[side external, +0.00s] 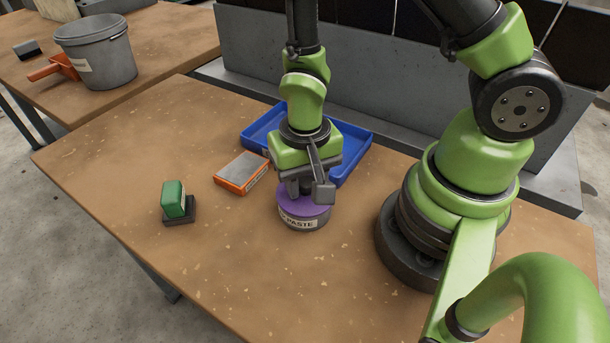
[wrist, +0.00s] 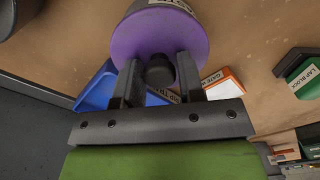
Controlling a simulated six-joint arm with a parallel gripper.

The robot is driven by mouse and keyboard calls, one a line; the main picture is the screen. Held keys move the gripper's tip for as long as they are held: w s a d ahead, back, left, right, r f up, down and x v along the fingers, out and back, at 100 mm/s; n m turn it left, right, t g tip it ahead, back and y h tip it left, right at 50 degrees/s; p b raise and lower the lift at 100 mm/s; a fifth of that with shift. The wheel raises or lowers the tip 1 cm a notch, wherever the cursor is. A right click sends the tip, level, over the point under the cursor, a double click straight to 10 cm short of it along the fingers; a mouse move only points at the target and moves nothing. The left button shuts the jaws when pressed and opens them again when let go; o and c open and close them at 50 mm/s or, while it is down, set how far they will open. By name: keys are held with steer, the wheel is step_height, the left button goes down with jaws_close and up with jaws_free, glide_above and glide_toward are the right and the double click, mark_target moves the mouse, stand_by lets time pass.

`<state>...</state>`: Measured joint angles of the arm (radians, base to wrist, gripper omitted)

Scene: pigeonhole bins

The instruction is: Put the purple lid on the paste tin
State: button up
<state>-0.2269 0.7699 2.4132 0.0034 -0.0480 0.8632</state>
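The purple lid (side external: 304,203) sits flat on top of the grey paste tin (side external: 303,222), whose label reads PASTE. In the wrist view the lid (wrist: 160,33) shows as a purple disc with a dark round knob (wrist: 160,71) at its middle, and a strip of the tin (wrist: 172,4) shows beyond it. My gripper (side external: 308,192) is right above the lid and points down. In the wrist view its two fingers stand on either side of the knob, with small gaps visible, so it looks open.
A blue tray (side external: 355,153) lies behind my gripper. An orange and grey box (side external: 241,173) lies left of the tin, and a green lap block (side external: 174,199) stands further left. A grey bucket (side external: 97,55) and orange scoop (side external: 58,68) are on another table. The front of the table is clear.

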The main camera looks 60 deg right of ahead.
steer(key=shift+o, duration=0.4)
steer(key=o, duration=0.5)
steer(key=shift+r, duration=0.1)
steer(key=shift+r, duration=3.9)
steer(key=s+r+n+t, duration=0.1)
steer(key=s+r+t, duration=0.1)
steer(key=r, duration=0.4)
steer(key=s+d+r+n+t+y, duration=0.1)
steer(key=s+r+t, duration=0.1)
steer(key=r, duration=0.4)
steer(key=s+d+r+n+t+y, duration=0.1)
steer(key=s+r+t, duration=0.1)
steer(key=r, duration=0.4)
steer(key=shift+s+r+t, duration=0.1)
steer(key=shift+s+t, duration=0.1)
steer(key=shift+t, duration=0.4)
